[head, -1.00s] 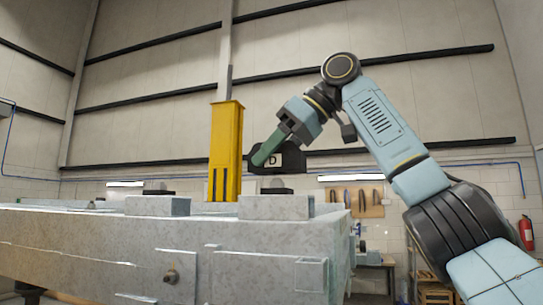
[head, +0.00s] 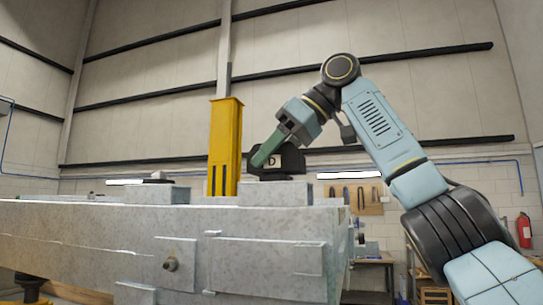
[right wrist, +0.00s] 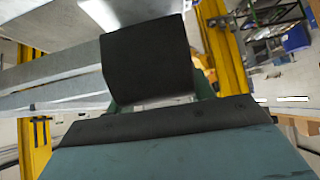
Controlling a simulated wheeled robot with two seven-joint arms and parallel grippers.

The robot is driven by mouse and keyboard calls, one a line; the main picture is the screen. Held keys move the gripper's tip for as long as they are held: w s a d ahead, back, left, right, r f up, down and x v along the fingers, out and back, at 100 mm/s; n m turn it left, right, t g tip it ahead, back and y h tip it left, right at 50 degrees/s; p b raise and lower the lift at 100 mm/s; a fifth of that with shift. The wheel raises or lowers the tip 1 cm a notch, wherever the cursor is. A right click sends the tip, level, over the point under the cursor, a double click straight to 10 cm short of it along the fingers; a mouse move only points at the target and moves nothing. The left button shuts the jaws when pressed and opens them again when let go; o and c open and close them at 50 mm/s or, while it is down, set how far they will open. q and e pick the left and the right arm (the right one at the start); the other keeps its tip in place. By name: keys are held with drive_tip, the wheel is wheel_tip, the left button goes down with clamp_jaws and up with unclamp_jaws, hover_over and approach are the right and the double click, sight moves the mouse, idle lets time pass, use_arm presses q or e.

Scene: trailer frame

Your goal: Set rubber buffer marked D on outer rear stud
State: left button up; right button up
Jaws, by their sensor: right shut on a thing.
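My right gripper (head: 268,153), with green fingers, is shut on the black rubber buffer (head: 291,161). A pale patch marked D shows on the buffer's near face, partly covered by the fingers. The buffer is just above or touching a raised block (head: 272,194) on the grey trailer frame (head: 100,232); I cannot tell which. In the right wrist view the buffer (right wrist: 148,62) is a dark block between the green fingers, with grey beams behind it. The outer rear stud cannot be made out. My left gripper is not in view.
A yellow post (head: 225,148) stands close left of the right gripper. Another raised block (head: 158,194) with a small dark piece on top is further left. A bolt (head: 171,264) sticks out of the frame's near side. A workbench (head: 372,262) stands behind at right.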

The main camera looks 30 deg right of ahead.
drive_tip(key=shift+f, duration=0.3)
drive_tip(key=o, duration=1.2)
drive_tip(key=shift+r, duration=0.1)
drive_tip(key=shift+o, duration=0.2)
drive_tip(key=p+v, duration=0.2)
drive_tip(key=v, duration=1)
drive_tip(key=shift+s, duration=0.1)
